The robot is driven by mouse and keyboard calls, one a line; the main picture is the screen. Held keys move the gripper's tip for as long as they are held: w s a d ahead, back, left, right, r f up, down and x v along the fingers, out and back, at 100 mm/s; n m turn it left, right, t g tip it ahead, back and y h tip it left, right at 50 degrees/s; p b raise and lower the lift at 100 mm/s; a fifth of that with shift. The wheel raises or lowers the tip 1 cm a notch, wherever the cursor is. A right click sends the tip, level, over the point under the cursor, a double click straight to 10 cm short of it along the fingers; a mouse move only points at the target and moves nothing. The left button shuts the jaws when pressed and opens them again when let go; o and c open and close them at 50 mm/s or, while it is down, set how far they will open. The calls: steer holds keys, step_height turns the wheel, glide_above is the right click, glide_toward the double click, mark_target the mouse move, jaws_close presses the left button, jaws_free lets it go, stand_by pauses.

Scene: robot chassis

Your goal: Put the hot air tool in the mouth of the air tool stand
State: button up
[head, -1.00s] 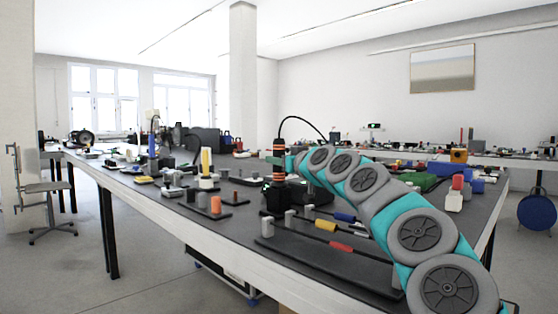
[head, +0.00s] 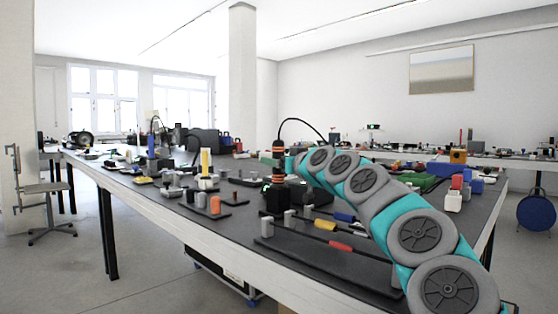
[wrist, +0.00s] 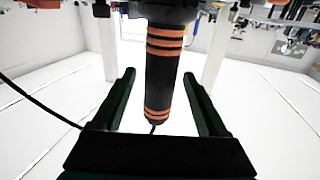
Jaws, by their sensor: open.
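The hot air tool (head: 279,152), black with orange bands, stands upright near the middle of the table in the head view. A thin black cable arches from its top to the right. Its lower end meets a dark block, which looks like the air tool stand (head: 275,201); the exact fit at the mouth is unclear. My gripper (wrist: 162,92) is open. In the wrist view the tool (wrist: 163,75) lies between the two dark fingers, with a visible gap on each side. A dark part (wrist: 165,9) surrounds its far end there.
A long dark tray (head: 325,260) lies along the front edge. Red, yellow and blue handled pieces lie near my arm. The table is crowded around the stand.

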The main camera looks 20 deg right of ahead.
steer(key=shift+f, duration=0.35)
